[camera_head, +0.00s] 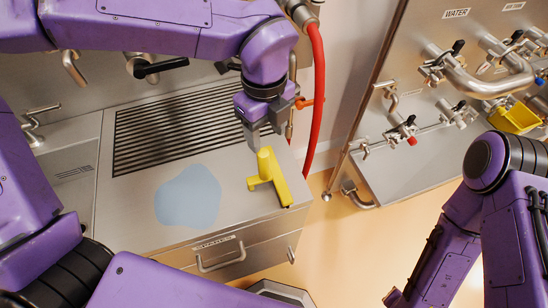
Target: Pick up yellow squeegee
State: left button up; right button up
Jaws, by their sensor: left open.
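The yellow squeegee (268,180) rests near the right front corner of the steel counter, its upper end pointing up toward my gripper. My left gripper (264,140) points down just above and behind that upper end. Its jaws are open and hold nothing that I can see. I cannot tell whether a finger touches the squeegee.
The steel counter (130,215) has a slotted grille (165,130) and a bluish puddle-like patch (188,196). A red hose (316,100) hangs behind my left gripper. A panel with valves and pipes stands at right, with a yellow scoop-like container (515,118). Orange floor is clear between.

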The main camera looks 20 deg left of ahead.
aim_at(265, 154)
pick_arm(q)
jog(key=s+f, duration=0.1)
jog(key=f+p, duration=0.1)
jog(key=f, duration=0.1)
jog(key=shift+s, duration=0.35)
notch_tip(265, 154, down, 4)
jog(key=shift+w+f+p, duration=0.15)
jog(key=shift+f+p, duration=0.1)
jog(key=shift+p, duration=0.3)
jog(key=shift+f, duration=0.15)
jog(key=shift+s, duration=0.2)
jog(key=shift+c, duration=0.3)
pick_arm(e)
jog(key=shift+s+r, duration=0.25)
jog(key=shift+r, duration=0.4)
jog(key=shift+s+r, duration=0.2)
jog(key=shift+r, duration=0.4)
pick_arm(q)
grip_shut()
